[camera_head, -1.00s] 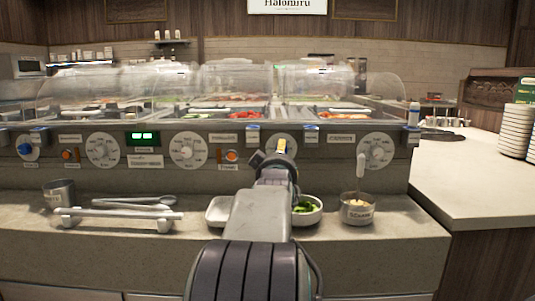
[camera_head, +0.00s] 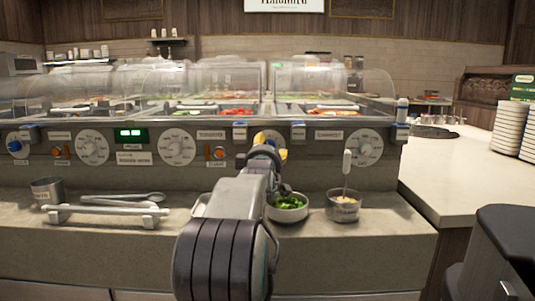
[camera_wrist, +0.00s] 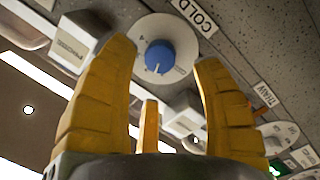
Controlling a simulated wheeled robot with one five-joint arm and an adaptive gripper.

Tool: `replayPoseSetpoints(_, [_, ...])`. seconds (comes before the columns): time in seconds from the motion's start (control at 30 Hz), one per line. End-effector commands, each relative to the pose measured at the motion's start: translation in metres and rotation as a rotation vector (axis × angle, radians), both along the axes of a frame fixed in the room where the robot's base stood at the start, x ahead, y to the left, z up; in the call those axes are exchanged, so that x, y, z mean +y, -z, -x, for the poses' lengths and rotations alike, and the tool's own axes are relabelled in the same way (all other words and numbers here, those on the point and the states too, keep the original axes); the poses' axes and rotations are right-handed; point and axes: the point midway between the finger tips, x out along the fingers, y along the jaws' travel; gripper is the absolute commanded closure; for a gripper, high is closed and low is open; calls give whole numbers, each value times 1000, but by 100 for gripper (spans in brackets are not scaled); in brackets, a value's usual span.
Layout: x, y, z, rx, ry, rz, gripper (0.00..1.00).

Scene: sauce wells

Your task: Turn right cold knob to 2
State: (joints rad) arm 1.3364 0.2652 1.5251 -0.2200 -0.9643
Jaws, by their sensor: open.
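In the wrist view a blue knob (camera_wrist: 160,57) sits on a round white dial (camera_wrist: 183,58) beside a label reading COLD (camera_wrist: 195,15). A white mark on the knob points toward the bottom of the picture. My gripper (camera_wrist: 167,52) is open, with its yellow fingers on either side of the knob. Whether a finger touches it I cannot tell. In the head view my gripper (camera_head: 272,146) is at the panel, right of centre, and hides most of the dial behind it.
Further dials (camera_head: 178,147) and orange knobs (camera_head: 216,153) line the panel. Below, on the ledge, are a bowl of greens (camera_head: 287,208), a cup with a utensil (camera_head: 343,206) and a white-handled bar (camera_head: 105,214). A dark object (camera_head: 500,255) stands at lower right.

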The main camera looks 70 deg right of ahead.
Motion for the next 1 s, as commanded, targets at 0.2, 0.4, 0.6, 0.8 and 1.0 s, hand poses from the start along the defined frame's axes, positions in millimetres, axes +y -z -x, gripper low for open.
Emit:
replayPoseSetpoints(0.2, [-16,2,-4,-1,0,0,40])
replayPoseSetpoints(0.4, [-30,0,-7,-1,0,0,40])
replayPoseSetpoints(0.6, [-36,0,-9,-1,0,-2,40])
replayPoseSetpoints(0.8, [-37,0,-9,-1,-1,-1,40])
replayPoseSetpoints(1.0, [-37,0,-9,-1,-1,-1,42])
